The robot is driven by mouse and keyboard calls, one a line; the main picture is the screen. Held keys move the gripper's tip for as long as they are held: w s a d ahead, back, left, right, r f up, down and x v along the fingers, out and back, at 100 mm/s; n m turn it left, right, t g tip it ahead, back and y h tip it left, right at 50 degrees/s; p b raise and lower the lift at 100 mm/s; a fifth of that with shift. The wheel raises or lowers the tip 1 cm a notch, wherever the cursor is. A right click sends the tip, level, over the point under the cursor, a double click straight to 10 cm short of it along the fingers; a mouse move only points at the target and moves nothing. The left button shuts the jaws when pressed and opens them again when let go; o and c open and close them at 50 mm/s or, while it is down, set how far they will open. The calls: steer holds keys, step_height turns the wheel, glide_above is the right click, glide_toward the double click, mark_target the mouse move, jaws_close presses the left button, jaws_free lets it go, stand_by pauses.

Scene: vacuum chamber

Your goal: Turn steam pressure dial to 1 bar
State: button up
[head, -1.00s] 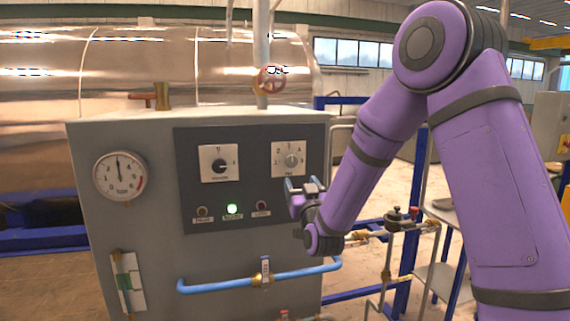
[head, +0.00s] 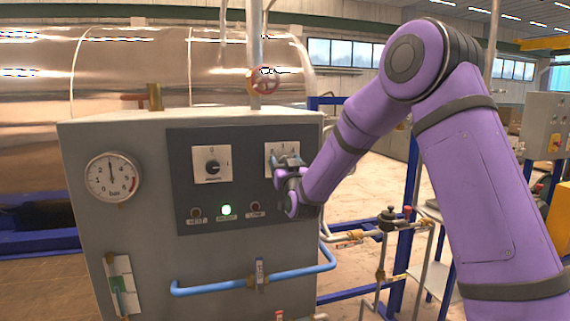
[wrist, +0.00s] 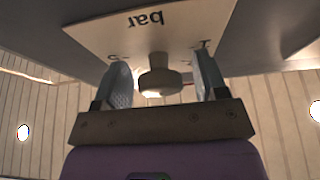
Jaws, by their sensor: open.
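The steam pressure dial is a pale plate (head: 270,150) on the right of the dark control panel, partly hidden by my gripper (head: 286,165) in the head view. In the wrist view the plate (wrist: 140,32) appears upside down with the word "bar". Its round knob (wrist: 160,82) stands out between the two fingers of my gripper (wrist: 164,74). The fingers are open, one on each side of the knob, with a visible gap on both sides. The knob's pointer cannot be read from these frames.
A second dial (head: 212,165) sits to the left on the same panel. Below are indicator lamps, with a green one (head: 226,210) lit. A round bar gauge (head: 113,178) is at the far left. A blue pipe (head: 215,288) with a valve runs across the cabinet's front below.

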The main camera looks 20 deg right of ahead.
steer(key=c, duration=0.9)
steer(key=shift+n, duration=0.3)
steer(key=n+y, duration=0.2)
steer(key=n, duration=0.1)
steer(key=n+y, duration=0.1)
steer(key=n, duration=0.2)
steer(key=shift+n+g+y, duration=0.3)
steer(key=shift+g+y, duration=0.1)
steer(key=n+g+y, duration=0.1)
steer(key=n, duration=0.2)
steer(key=n+y, duration=0.1)
steer(key=n, duration=0.3)
steer(key=shift+d+g+y, duration=0.1)
steer(key=shift+g+y, duration=0.2)
steer(key=shift+g, duration=0.1)
steer(key=n+g, duration=0.1)
steer(key=n, duration=0.1)
steer(key=n+g, duration=0.1)
steer(key=n, duration=0.2)
steer(key=shift+r+y, duration=0.1)
steer(key=shift+y, duration=0.3)
steer(key=n, duration=0.2)
steer(key=n+g, duration=0.1)
steer(key=n, duration=0.1)
steer(key=shift+n+g+h, duration=0.3)
steer(key=shift+n, duration=0.1)
